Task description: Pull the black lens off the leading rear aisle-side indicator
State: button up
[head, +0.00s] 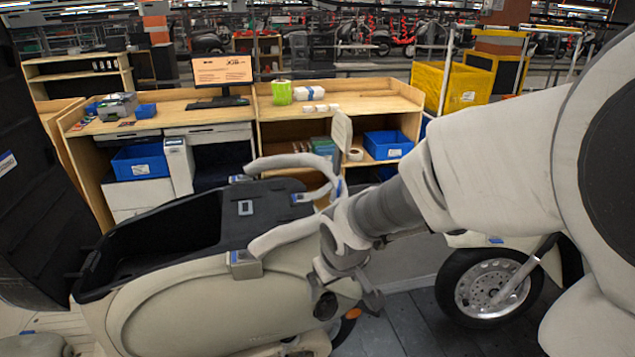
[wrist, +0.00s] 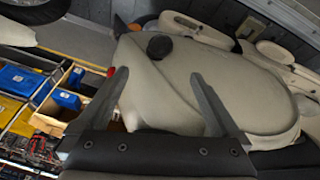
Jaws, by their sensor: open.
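A cream scooter body (head: 225,300) stands in front of me. A dark round lens (head: 325,306) sits on its rear, low at the right end, with a small orange indicator (head: 353,313) beside it. In the wrist view the black lens (wrist: 159,46) is a dark disc on the cream body, beyond the fingertips and roughly centred between them. My gripper (head: 348,288) is just above the lens in the head view. In the wrist view my gripper (wrist: 156,78) is open and empty, its fingers spread wide. I see no contact with the lens.
The scooter's open black storage well (head: 160,240) and pale curved grab rail (head: 290,162) lie left of my arm. Another scooter's wheel (head: 492,288) stands at right. A wooden workbench (head: 350,103) with blue bins is behind. Dark floor (head: 410,325) shows between the scooters.

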aim_at(328, 307)
jog(key=b+x, duration=0.5)
jog(key=x, duration=1.2)
jog(key=shift+w+f+b, duration=0.1)
jog(key=shift+f+b, duration=0.2)
jog(key=shift+b, duration=0.05)
jog(key=c, duration=1.3)
jog(key=o, duration=0.6)
jog(key=c, duration=0.5)
jog(key=shift+s+d+r+b, duration=0.1)
jog(key=shift+s+d+b, duration=0.2)
jog(key=shift+s, duration=0.45)
jog(key=shift+s+d+b, duration=0.15)
jog(key=shift+s+d, duration=0.15)
jog(key=shift+s, duration=0.45)
jog(key=shift+s+d, duration=0.35)
jog(key=shift+s, duration=0.45)
